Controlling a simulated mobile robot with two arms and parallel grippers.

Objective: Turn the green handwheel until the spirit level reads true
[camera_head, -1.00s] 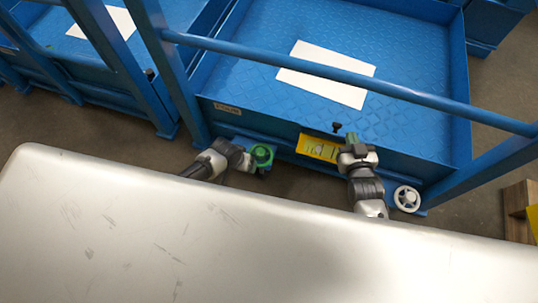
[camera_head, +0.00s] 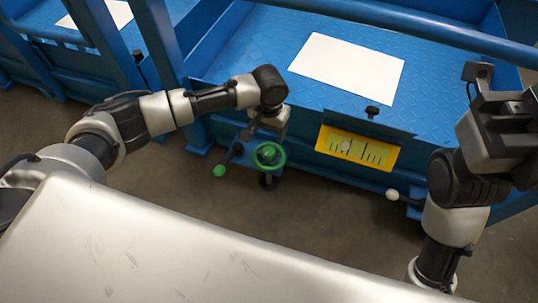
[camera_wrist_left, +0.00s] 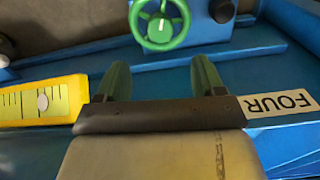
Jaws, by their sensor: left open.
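The green handwheel (camera_head: 267,155) sits on a blue bracket below the front wall of the blue platform; it also shows at the top of the left wrist view (camera_wrist_left: 160,24). The spirit level (camera_head: 357,147) is a yellow plate to its right, with a round white bubble left of the middle of its scale. Part of it shows in the left wrist view (camera_wrist_left: 40,101). My left gripper (camera_head: 262,133) points down just above the handwheel; its green fingers (camera_wrist_left: 160,70) are apart, empty and short of the rim. My right gripper (camera_head: 488,88) is raised at the right; its fingers are unclear.
A green ball (camera_head: 219,170) on a black lever stands left of the handwheel. A white ball knob (camera_head: 392,195) sits near my right arm. A black knob (camera_head: 372,111) is above the level. White paper (camera_head: 347,67) lies on the platform. A "FOUR" label (camera_wrist_left: 278,103) is on the wall.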

